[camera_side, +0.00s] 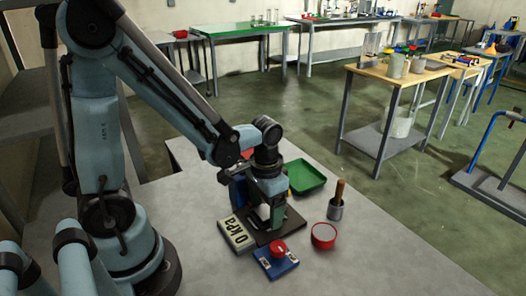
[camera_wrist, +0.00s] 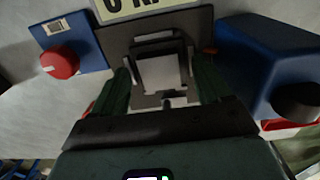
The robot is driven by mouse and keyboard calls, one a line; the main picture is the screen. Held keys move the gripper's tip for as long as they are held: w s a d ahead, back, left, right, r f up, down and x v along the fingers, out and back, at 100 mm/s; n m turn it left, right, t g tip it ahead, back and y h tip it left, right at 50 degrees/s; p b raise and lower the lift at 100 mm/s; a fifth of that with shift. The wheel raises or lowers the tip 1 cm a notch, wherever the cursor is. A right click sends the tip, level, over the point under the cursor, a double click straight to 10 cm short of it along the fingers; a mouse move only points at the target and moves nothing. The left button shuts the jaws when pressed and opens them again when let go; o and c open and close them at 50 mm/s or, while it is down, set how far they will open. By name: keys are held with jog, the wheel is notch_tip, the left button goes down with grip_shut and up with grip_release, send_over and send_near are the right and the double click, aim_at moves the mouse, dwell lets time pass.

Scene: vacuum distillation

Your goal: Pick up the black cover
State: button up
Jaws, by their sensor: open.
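My gripper (camera_side: 266,212) points down over a dark base plate (camera_side: 291,226) on the grey table. In the wrist view its two green-lit fingers (camera_wrist: 161,88) are apart, one on each side of a pale block-like piece with a dark frame (camera_wrist: 158,45). This piece stands over the dark plate, which also shows in the wrist view (camera_wrist: 202,22). The dark-framed piece may be the black cover, but I cannot tell for sure. Whether the fingers touch it is unclear. In the side view my gripper hides most of it.
A "0 kPa" display (camera_side: 236,235) and a blue box with a red knob (camera_side: 277,257) stand close in front. A blue housing (camera_wrist: 268,55) is beside the plate.

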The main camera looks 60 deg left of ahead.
jog(key=c, duration=1.3)
jog(key=shift+r, duration=0.15)
